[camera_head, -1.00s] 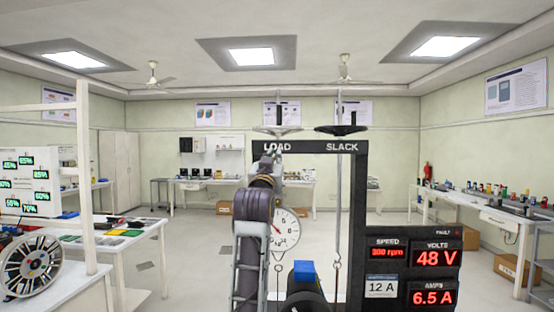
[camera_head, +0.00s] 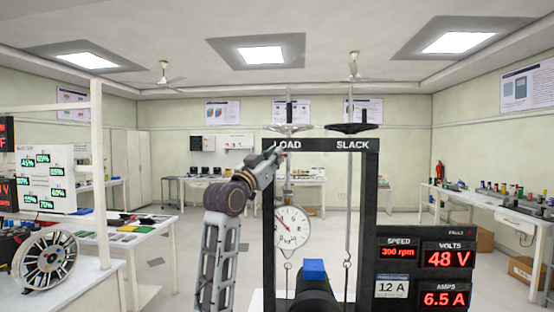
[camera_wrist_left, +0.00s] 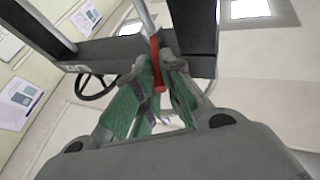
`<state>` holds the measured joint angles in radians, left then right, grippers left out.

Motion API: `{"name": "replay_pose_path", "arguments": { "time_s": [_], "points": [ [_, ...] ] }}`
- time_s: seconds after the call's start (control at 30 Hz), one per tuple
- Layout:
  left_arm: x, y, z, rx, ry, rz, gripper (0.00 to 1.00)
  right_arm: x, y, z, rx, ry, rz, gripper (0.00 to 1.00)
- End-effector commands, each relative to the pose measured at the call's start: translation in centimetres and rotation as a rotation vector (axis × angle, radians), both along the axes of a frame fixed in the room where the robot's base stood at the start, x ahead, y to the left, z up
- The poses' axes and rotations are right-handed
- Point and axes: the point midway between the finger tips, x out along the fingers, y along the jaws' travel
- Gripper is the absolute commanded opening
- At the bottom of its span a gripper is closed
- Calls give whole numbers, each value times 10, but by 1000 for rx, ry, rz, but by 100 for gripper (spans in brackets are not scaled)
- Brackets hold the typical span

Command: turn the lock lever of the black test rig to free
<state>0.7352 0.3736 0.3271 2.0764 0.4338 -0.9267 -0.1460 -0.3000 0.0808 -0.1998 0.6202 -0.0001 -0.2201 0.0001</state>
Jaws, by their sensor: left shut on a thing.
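The black test rig (camera_head: 371,215) stands in front of me, its top beam marked LOAD on the left and SLACK on the right. Two handwheels sit on top, the LOAD handwheel (camera_head: 288,128) and the SLACK handwheel (camera_head: 351,128). My left gripper (camera_head: 278,152) is at the LOAD end of the beam, seen small in the head view. In the left wrist view it (camera_wrist_left: 154,84) is shut on a red lever (camera_wrist_left: 155,77) beside a metal rod. The fingers hide part of the lever. My right gripper is not in view.
A round dial gauge (camera_head: 292,227) hangs below the LOAD side. A black cylinder with a blue block (camera_head: 314,270) is low at the centre. A display panel (camera_head: 420,268) is at the right. A side table with a spoked wheel (camera_head: 46,262) is at the left.

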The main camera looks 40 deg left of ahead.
Motion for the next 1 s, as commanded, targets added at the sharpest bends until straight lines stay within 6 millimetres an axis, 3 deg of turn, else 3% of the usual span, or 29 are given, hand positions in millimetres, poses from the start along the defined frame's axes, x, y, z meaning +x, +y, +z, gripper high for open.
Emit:
{"name": "replay_pose_path", "arguments": {
  "time_s": [1.0],
  "points": [
    [0, 10, -1, 0, 2, -115, 0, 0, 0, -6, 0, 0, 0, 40]
  ]
}}
